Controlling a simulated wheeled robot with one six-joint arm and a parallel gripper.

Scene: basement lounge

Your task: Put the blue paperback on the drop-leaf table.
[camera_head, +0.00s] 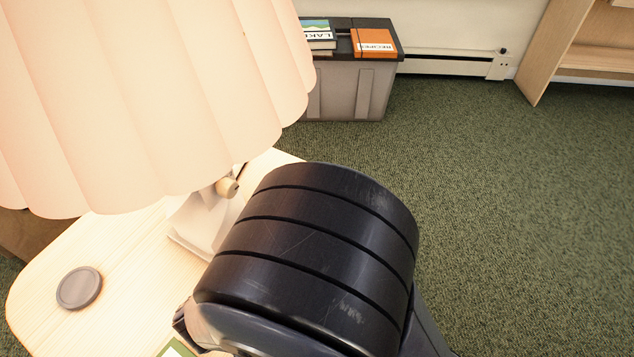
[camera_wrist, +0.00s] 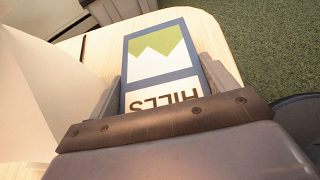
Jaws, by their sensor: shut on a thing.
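The blue paperback (camera_wrist: 161,62) has a blue border, a white and green hill picture and the word HILLS, upside down in the wrist view. My gripper (camera_wrist: 168,82) is shut on it, one finger along each side edge. The light wooden drop-leaf table (camera_wrist: 215,38) lies beneath the book; I cannot tell whether the book touches it. In the head view the table (camera_head: 130,262) is at lower left. My black arm covers its right part and hides most of the gripper; only a green and white corner of the book (camera_head: 176,350) shows at the bottom edge.
A lamp with a large pleated shade (camera_head: 150,100) stands on the table, close left of my arm. A round grey coaster (camera_head: 79,288) lies near the table's left end. A grey bin (camera_head: 340,92) with other books stands behind. Green carpet (camera_head: 520,200) is clear at right.

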